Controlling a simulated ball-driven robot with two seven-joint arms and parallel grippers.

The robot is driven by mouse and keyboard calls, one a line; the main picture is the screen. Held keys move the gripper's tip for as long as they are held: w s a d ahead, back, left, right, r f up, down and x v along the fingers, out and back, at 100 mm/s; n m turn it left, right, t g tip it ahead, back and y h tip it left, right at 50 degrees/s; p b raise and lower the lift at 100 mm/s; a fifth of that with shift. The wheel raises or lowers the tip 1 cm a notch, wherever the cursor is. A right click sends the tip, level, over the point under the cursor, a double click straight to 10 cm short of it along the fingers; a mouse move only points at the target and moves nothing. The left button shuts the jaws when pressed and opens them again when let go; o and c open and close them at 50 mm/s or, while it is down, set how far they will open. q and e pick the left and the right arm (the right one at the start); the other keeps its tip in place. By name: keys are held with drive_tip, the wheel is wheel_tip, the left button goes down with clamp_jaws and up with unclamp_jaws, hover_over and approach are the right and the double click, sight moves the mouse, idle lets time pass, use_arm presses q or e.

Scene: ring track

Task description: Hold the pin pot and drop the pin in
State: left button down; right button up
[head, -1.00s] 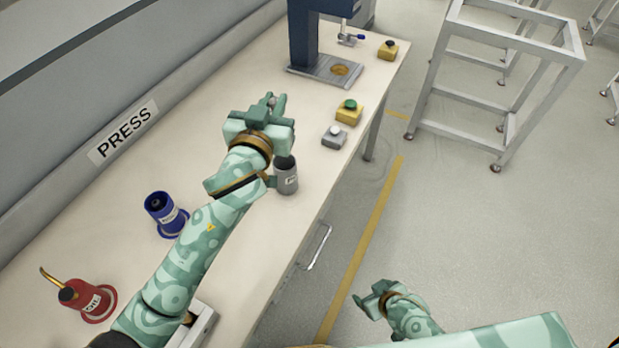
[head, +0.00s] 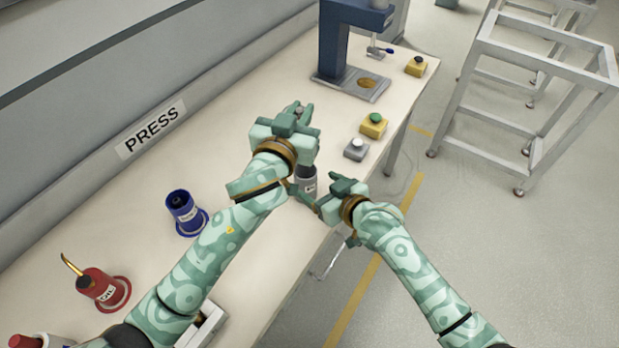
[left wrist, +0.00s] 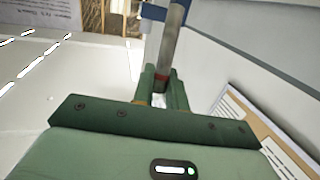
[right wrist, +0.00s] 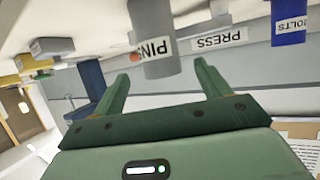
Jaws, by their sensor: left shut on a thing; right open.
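The grey pin pot (head: 307,180) stands on the bench near its front edge, partly hidden by my grippers. In the right wrist view the pot (right wrist: 153,30) shows its PINS label, just beyond the fingertips and between their lines. My right gripper (head: 323,192) is open and empty beside the pot, with no clear contact. My left gripper (head: 297,116) is shut on the pin, above the bench and beyond the pot. The pin (left wrist: 173,38) is a grey metal rod sticking out past the fingers in the left wrist view.
A blue BOLTS pot (head: 183,214) and a red oil can (head: 103,289) stand to the left. A blue press (head: 345,40), a yellow box with a green button (head: 373,126) and a grey button box (head: 356,149) are further along the bench.

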sight(300, 174)
drive_tip(key=x, duration=0.8)
drive_tip(key=shift+w+a+f, duration=0.25)
drive_tip(key=shift+c, duration=0.4)
drive_tip(key=c, duration=1)
